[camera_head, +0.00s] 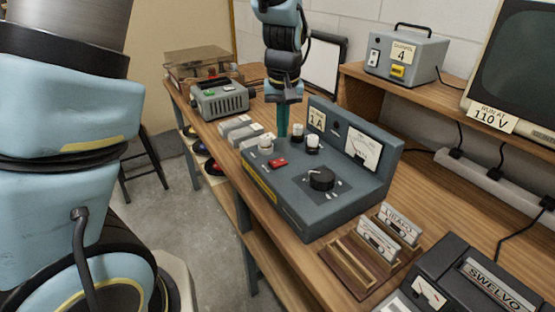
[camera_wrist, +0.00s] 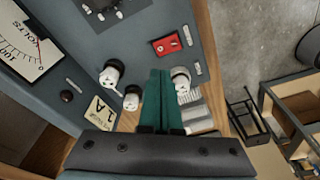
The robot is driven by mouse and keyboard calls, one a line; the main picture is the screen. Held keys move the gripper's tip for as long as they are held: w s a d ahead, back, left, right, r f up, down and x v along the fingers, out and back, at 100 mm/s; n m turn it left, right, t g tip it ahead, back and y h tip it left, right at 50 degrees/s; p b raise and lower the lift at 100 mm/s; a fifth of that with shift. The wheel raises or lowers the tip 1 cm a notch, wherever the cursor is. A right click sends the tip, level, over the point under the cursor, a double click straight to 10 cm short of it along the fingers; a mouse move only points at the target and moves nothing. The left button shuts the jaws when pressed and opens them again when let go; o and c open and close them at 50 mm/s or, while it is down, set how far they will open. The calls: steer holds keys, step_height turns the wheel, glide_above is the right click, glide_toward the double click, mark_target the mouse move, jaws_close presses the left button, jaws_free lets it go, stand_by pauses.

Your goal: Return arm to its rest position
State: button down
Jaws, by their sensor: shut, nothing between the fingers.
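My gripper (camera_head: 283,122) points down at the far end of a grey instrument box (camera_head: 300,205), among its white-topped knobs. In the wrist view my gripper's green fingers (camera_wrist: 162,75) lie together with nothing between them. One white knob (camera_wrist: 181,80) sits just right of the fingertips, and two more knobs (camera_wrist: 111,73) stand to their left. I cannot tell whether the fingers touch any knob. A red switch (camera_wrist: 166,44) lies beyond the fingertips in the wrist view. The box also carries a black dial (camera_head: 321,178) and a meter (camera_head: 363,150).
A wooden bench (camera_head: 335,268) carries the box. A grey device (camera_head: 219,98) stands at the back left, and small pale blocks (camera_head: 240,130) lie between. A shelf (camera_head: 430,105) rises behind. Floor (camera_head: 190,205) is open at left.

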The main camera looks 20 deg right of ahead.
steer(key=s+a+n, duration=0.1)
steer(key=s+a, duration=0.1)
steer(key=a, duration=1.3)
steer(key=s+a+n, duration=0.1)
steer(key=a, duration=1.4)
steer(key=shift+s+r+n, duration=0.15)
steer(key=shift+s+n, duration=0.15)
steer(key=shift+s, duration=0.1)
steer(key=shift+a, duration=0.1)
